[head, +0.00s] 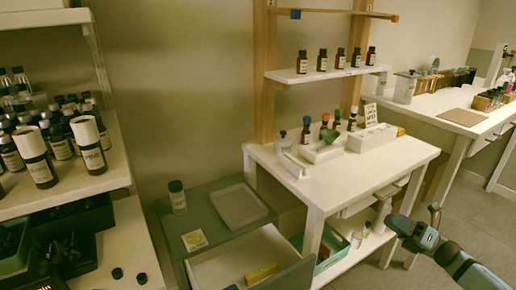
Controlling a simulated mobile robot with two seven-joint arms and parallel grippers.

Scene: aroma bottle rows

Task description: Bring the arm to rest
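My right arm comes in from the lower right corner. Its gripper (414,217) is in front of the white table's right end, low and over the floor. Its two dark fingers stand apart with nothing seen between them. My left arm and gripper are not in view.
The white table (350,178) carries small bottles and a white tray. An open drawer (235,272) juts from a grey cabinet with a dark bottle (177,197) and a tray (240,205) on top. Shelves of dark bottles stand at left. Floor (470,215) at right is clear.

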